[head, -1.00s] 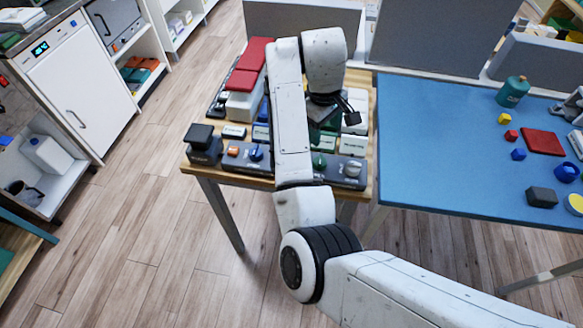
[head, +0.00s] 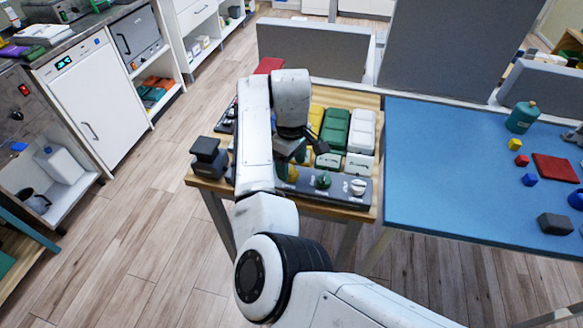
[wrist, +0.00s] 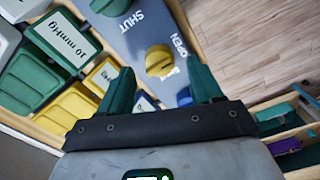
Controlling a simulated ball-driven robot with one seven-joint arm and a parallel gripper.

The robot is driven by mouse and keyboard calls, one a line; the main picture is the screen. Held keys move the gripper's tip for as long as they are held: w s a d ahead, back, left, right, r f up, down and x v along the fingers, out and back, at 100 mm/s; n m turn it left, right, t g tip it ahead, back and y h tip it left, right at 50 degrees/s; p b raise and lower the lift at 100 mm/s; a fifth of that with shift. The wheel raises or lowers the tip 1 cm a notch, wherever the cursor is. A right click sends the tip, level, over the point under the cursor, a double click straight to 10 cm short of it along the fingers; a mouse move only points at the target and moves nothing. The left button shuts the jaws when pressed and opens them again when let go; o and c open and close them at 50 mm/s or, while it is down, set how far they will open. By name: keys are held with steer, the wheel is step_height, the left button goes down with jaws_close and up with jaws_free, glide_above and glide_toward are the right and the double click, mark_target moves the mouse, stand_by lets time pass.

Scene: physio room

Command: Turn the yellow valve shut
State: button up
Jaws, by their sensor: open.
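The yellow valve (wrist: 159,62) is a round ridged knob on a grey panel (wrist: 120,38) printed SHUT and OPEN in the wrist view. It lies just ahead of and between my gripper's (wrist: 158,72) two teal fingers, which are apart with nothing held. I cannot tell whether they touch the knob. In the head view the panel (head: 340,195) runs along the table's front edge; only a yellow bit of the valve (head: 292,173) shows beside my gripper (head: 288,160). A green knob (head: 323,181) and a white knob (head: 358,187) sit to its right.
Green boxes (head: 335,128) and white boxes (head: 362,133) stand behind the panel, close to my gripper. A black block (head: 208,155) is at the table's left corner. A blue table (head: 450,150) with small blocks adjoins on the right. The floor in front is clear.

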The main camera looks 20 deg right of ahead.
steer(key=shift+f, duration=1.2)
steer(key=shift+c, duration=0.4)
steer(key=c, duration=1)
